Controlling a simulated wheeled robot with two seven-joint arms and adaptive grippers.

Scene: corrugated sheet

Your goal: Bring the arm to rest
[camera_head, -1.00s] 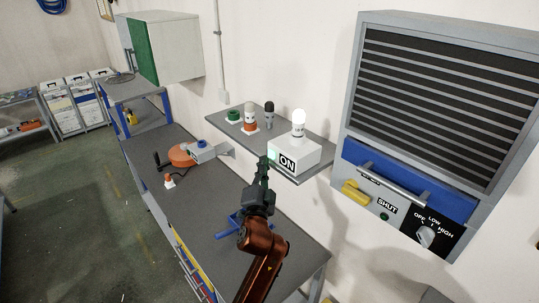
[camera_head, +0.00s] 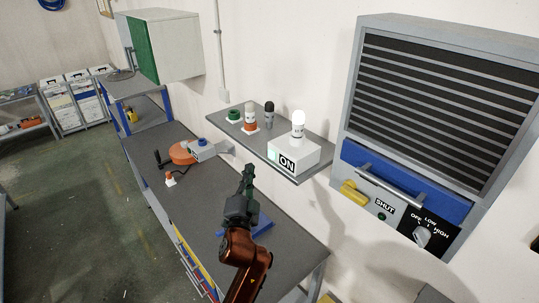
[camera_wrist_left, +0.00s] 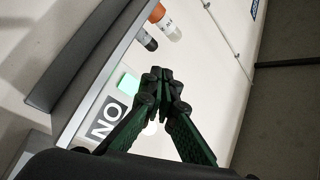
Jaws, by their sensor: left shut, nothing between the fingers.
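My left gripper (camera_head: 248,172) is shut and empty. In the head view it stands over the workbench, in front of the shelf and apart from the white box. Its closed fingers (camera_wrist_left: 161,76) also show in the left wrist view. The white box (camera_head: 308,157) sits on the shelf, reads ON, and has a lit bulb (camera_head: 298,122) upright on top. In the wrist view the box's ON label (camera_wrist_left: 108,118) and a green lit patch (camera_wrist_left: 128,82) show beside the fingers. My right gripper is not in view.
The shelf (camera_head: 318,165) also holds a dark bulb (camera_head: 269,115), an orange-based bulb (camera_head: 249,118) and a green socket (camera_head: 233,115). On the workbench (camera_head: 205,205) are an orange round device (camera_head: 182,152) and a blue item (camera_head: 262,226). A vented wall unit (camera_head: 425,100) hangs at the right.

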